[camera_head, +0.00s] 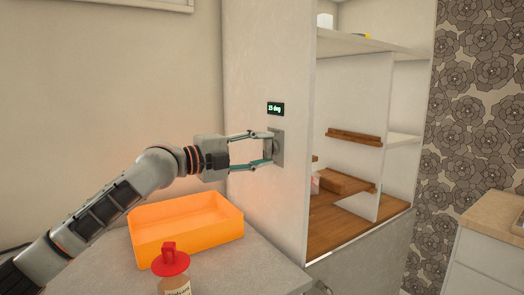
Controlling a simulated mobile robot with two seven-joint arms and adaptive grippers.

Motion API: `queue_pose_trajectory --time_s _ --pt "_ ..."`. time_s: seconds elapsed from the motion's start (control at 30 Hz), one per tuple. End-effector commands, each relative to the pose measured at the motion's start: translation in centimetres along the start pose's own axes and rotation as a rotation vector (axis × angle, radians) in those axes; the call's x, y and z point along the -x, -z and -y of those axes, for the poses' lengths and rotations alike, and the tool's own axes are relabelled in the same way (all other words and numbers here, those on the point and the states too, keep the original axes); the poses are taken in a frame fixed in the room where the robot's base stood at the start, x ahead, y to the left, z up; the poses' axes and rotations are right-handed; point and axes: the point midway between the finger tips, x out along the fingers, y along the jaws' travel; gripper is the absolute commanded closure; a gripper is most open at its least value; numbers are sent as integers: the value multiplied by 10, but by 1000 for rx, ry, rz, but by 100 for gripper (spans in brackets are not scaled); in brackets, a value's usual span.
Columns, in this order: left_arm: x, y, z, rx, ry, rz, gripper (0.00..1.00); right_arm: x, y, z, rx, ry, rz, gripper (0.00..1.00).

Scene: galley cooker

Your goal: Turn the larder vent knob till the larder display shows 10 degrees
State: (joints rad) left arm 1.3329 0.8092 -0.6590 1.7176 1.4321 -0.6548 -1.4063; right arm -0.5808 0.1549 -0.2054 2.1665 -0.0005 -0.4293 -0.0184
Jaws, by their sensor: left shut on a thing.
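The larder display (275,108) is a small dark panel with green digits on the side wall of the larder, and it appears to read 15 deg. Below it is a grey plate (280,148) with the larder vent knob (273,146) on it. My left gripper (270,149) reaches in from the left at the plate, its fingers shut around the knob. The fingertips partly hide the knob, so its exact angle cannot be told. My right gripper is not in view.
The open larder (365,100) has shelves with a brown box (345,182) inside. A wooden-topped counter (490,212) is at the right.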

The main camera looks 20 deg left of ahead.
Motion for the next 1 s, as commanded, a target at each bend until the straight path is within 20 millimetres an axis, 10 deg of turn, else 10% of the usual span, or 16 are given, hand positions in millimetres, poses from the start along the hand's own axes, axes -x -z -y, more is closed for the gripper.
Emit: queue_pose_trajectory --time_s 0.17,0.2,0.27,0.67,1.0 --pt "0 1 -1 -4 -2 -1 81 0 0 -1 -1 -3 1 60" --pt "0 1 -1 -4 -2 -1 57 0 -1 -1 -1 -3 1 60" --pt "0 1 -1 -4 -3 -1 43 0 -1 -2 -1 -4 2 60" --pt "3 0 0 -2 -1 1 43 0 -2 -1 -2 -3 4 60" --pt "56 -1 -2 -5 -4 3 43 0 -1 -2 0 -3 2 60"
